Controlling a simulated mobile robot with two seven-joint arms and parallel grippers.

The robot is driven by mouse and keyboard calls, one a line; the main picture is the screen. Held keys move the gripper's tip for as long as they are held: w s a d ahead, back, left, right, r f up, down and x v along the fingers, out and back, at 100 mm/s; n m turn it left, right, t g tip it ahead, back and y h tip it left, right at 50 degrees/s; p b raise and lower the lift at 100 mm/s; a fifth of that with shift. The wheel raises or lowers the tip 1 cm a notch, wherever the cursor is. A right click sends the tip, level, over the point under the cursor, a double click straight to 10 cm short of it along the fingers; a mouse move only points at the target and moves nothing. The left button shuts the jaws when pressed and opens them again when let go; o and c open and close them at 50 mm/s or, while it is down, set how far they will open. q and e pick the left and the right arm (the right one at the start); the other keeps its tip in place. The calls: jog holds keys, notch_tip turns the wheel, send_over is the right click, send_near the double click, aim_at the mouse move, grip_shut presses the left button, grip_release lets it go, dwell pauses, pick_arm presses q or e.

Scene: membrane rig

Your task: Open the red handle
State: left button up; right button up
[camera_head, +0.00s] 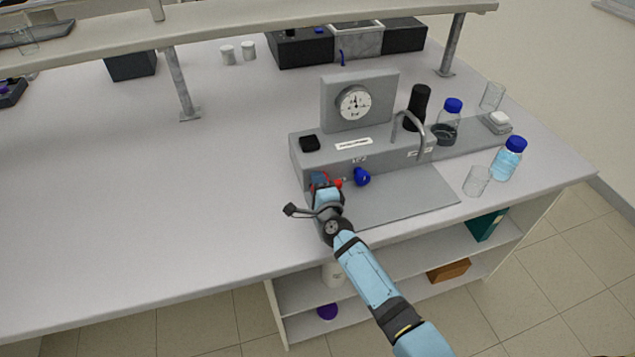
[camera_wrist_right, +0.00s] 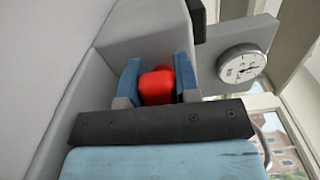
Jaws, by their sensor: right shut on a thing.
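The red handle (camera_wrist_right: 158,84) sits on the front face of the grey membrane rig (camera_head: 306,163), on its left side. It is between the two blue fingers of my right gripper (camera_wrist_right: 157,82), which is shut on it. In the head view the red handle (camera_head: 338,183) is mostly hidden by my right gripper (camera_head: 324,182), with a bit of red showing beside the fingers. A blue handle (camera_head: 362,177) sits just right of it on the same face. My left gripper is not in view.
A round gauge (camera_head: 354,103) stands on the rig. A black bottle (camera_head: 419,103), a blue-capped bottle (camera_head: 509,157) and a clear beaker (camera_head: 477,181) are to the right. A shelf (camera_head: 215,22) spans the back. The bench (camera_head: 120,210) is clear on the left.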

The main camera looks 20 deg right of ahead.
dwell(0.3)
jog(key=o, duration=0.9)
jog(key=shift+s, duration=0.15)
jog(key=shift+s, duration=0.3)
jog(key=s+p, duration=0.1)
jog(key=s, duration=0.5)
jog(key=s+p, duration=0.2)
jog(key=s, duration=0.3)
jog(key=shift+s+d, duration=0.2)
jog(key=shift+s, duration=0.8)
